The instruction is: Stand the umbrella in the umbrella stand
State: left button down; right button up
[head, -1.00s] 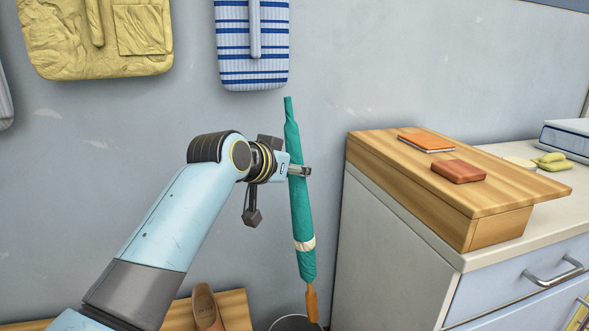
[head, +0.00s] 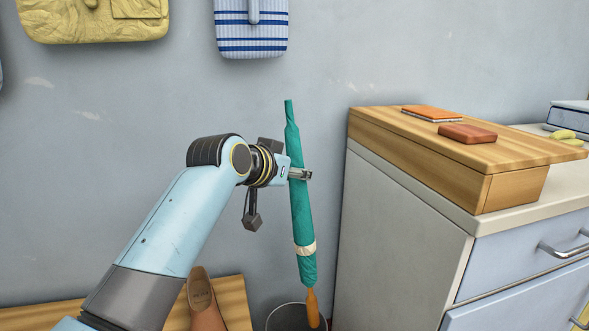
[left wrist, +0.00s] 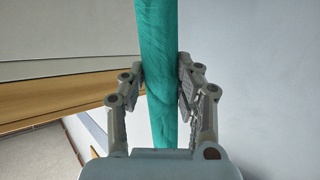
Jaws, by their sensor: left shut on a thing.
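The teal umbrella (head: 301,215) hangs nearly upright in the head view, its orange handle (head: 312,306) pointing down and a cream band (head: 305,249) near its lower end. My left gripper (head: 300,174) is shut on the umbrella's upper half; in the left wrist view both fingers (left wrist: 163,85) press on the teal cloth. The dark round umbrella stand (head: 284,318) is at the bottom edge, partly cut off. The handle's lower end overlaps the stand's opening in the picture; whether it is inside cannot be told. My right gripper is not in view.
A pale cabinet (head: 395,240) with a wooden box (head: 470,165) on top stands close right of the umbrella. A wooden bench (head: 235,298) with a brown shoe (head: 202,295) is at lower left. A wall with hanging bags (head: 250,35) is behind.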

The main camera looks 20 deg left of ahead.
aim_at(294, 225)
pick_arm(q)
jog(key=shift+f, duration=0.85)
jog(key=shift+f+b, duration=0.55)
jog(key=shift+f, duration=0.2)
jog(key=shift+f+b, duration=0.8)
jog(key=shift+f, duration=1.05)
notch_tip(294, 225, down, 2)
jog(key=shift+f+b, duration=0.1)
jog(key=shift+b, duration=0.4)
notch_tip(294, 225, down, 2)
jog(key=shift+f+b, duration=0.1)
jog(key=shift+b, duration=0.45)
jog(key=shift+f+b, duration=0.3)
jog(key=shift+f, duration=0.35)
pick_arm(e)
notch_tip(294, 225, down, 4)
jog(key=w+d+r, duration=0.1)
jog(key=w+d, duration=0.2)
pick_arm(q)
jog(key=shift+f+b, duration=0.55)
jog(key=shift+f, duration=0.55)
jog(key=shift+f+b, duration=0.5)
jog(key=shift+f, duration=0.4)
jog(key=shift+f+b, duration=1)
jog(key=shift+f, duration=0.8)
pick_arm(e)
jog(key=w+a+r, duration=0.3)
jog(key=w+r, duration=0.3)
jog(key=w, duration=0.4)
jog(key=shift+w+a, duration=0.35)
